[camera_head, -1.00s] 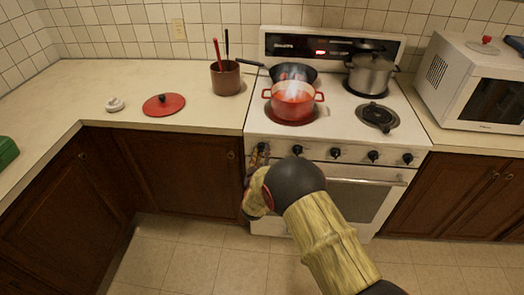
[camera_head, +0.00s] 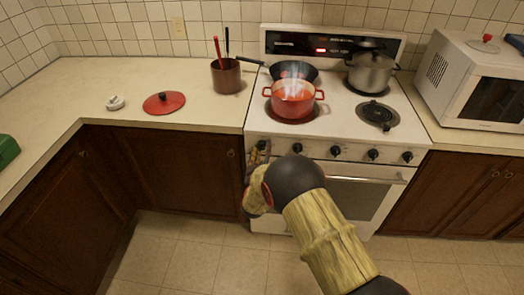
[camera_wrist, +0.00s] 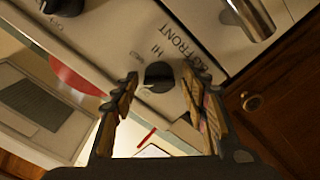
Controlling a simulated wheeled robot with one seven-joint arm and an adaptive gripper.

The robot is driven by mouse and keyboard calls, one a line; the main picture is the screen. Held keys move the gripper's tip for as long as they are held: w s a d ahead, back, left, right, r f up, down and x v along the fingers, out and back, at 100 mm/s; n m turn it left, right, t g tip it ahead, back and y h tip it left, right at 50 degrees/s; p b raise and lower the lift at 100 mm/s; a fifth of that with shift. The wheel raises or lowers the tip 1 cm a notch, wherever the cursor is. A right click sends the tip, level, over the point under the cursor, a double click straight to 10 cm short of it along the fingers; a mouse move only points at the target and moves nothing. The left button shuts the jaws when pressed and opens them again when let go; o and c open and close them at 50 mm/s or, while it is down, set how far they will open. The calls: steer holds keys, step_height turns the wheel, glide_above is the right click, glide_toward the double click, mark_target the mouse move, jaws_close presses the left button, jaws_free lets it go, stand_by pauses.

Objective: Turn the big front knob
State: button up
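The front knob (camera_wrist: 158,76) is black and round on the white stove panel, beside the printed words "FRONT", "HI" and "MED" in the wrist view. My gripper (camera_wrist: 160,80) is open, with one finger on each side of this knob. A gap shows between the knob and each finger, so I see no firm grip. In the head view my gripper (camera_head: 256,157) is at the leftmost knob (camera_head: 261,145) of the stove's front row, and partly hides the panel below it. Whether the fingertips touch the panel cannot be told.
The white stove (camera_head: 340,112) carries a steaming red pot (camera_head: 293,103), a dark pan (camera_head: 293,71) and a steel pot (camera_head: 370,75). Several other knobs (camera_head: 373,155) line the front, above the oven handle (camera_head: 365,181). The counter at left (camera_head: 100,85) is mostly clear.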

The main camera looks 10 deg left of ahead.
steer(key=shift+o, duration=0.3)
steer(key=s, duration=1.2)
